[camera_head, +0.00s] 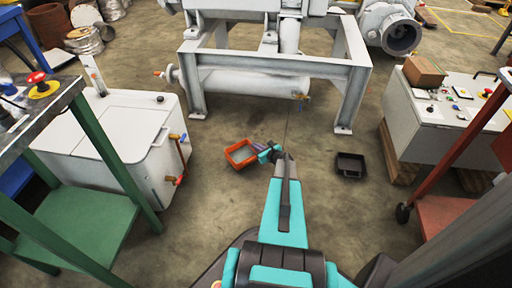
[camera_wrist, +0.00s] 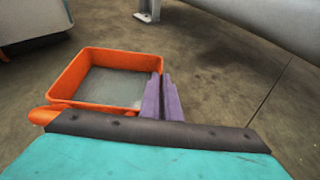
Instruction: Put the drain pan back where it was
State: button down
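The orange drain pan (camera_head: 232,161) is a shallow square tray with grey contents, low over the floor in front of the grey machine frame. In the wrist view, the pan (camera_wrist: 67,77) fills the upper left, and its lower edge is partly hidden by my wrist. My gripper (camera_head: 262,148) is at the pan's right side. Its two purple fingers (camera_wrist: 160,80) are close together at the right wall and appear shut on it. I cannot tell whether the pan touches the floor.
A small black tray (camera_head: 350,165) lies on the floor to the right. A white tank (camera_head: 120,130) with orange-handled valves stands left, and a control cabinet (camera_head: 430,115) on a pallet stands right. The machine frame (camera_head: 350,75) is ahead.

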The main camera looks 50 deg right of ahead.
jog(key=shift+w+d+f+b, duration=0.15)
jog(key=shift+w+d+b, duration=0.25)
jog(key=shift+w+d, duration=0.95)
jog(key=shift+s+d, duration=0.1)
jog(key=shift+d, duration=0.1)
jog(key=f, duration=0.1)
jog(key=b, duration=0.1)
jog(key=f+b, duration=0.1)
jog(key=shift+w+d+f, duration=0.3)
jog(key=shift+w+d, duration=0.1)
jog(key=shift+f, duration=0.5)
jog(key=shift+f+b, duration=0.2)
jog(key=shift+b, duration=0.1)
jog(key=c, duration=2)
grip_release()
